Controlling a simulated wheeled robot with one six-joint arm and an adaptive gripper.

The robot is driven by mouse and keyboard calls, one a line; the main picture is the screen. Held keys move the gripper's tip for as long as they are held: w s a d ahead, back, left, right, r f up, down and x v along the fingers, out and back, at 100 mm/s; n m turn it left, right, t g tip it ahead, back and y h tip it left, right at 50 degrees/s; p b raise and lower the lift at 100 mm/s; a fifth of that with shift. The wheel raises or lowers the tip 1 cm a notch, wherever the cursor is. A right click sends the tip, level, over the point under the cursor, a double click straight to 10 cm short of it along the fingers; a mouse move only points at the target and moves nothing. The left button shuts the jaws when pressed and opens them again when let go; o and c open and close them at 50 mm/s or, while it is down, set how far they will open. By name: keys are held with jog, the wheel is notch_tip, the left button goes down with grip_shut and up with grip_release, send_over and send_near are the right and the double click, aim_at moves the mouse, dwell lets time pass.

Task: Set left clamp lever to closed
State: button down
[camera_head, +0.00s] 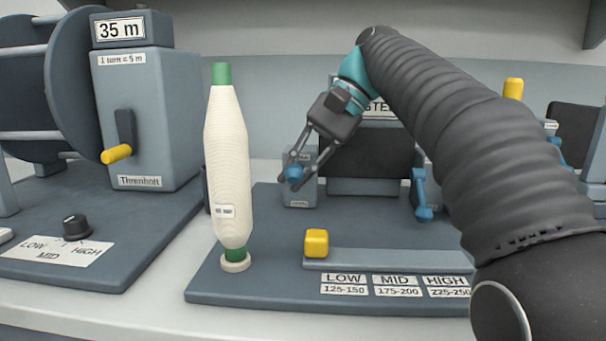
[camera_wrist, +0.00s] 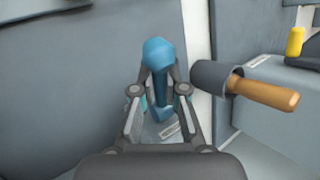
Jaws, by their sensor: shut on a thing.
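The left clamp lever is blue with a rounded knob (camera_head: 292,174). It sits in front of a small grey block at the left of the tester. My gripper (camera_head: 298,168) reaches down to it from the upper right, its fingers on either side of the lever. In the wrist view the lever's knob (camera_wrist: 160,54) shows just beyond my gripper (camera_wrist: 160,75), which is shut on the lever. The lever's shaft shows between the fingers; its base is partly hidden. A second blue lever (camera_head: 421,190) at the right has its knob low.
A cream bobbin (camera_head: 228,165) stands upright at the left front. A yellow slider knob (camera_head: 316,243) sits near LOW on a rail. The Threnhott unit (camera_head: 150,120) with a yellow crank stands left. In the wrist view a wooden handle (camera_wrist: 265,94) is close right of the fingers.

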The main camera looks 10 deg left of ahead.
jog(key=shift+r, duration=0.1)
dwell(0.3)
jog(key=c, duration=1.2)
grip_release()
